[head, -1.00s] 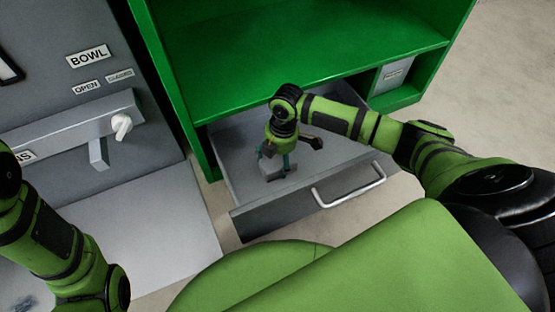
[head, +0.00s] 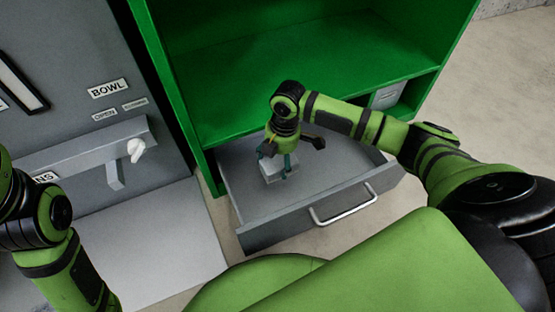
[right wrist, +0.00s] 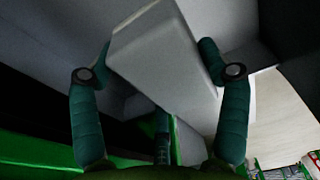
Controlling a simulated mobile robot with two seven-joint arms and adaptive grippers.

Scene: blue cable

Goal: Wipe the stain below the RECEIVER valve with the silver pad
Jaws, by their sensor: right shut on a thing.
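My right gripper (head: 275,168) is over the open grey drawer (head: 330,185), shut on a pale grey block, the silver pad (head: 270,179). In the right wrist view the pad (right wrist: 160,55) is tilted between the two dark green fingers of the gripper (right wrist: 160,85). I cannot tell whether the pad is clear of the drawer floor. A white valve knob (head: 136,149) sits on the grey panel at left; no RECEIVER label is readable. No stain shows now. My left arm is at the left edge; its gripper is out of view.
A green cabinet (head: 310,90) with an open shelf stands behind the drawer. The drawer has a metal handle (head: 343,205) at its front. The grey panel carries BOWL (head: 108,88) and OPEN labels. A pale grey surface (head: 165,245) in front of the panel is bare where visible.

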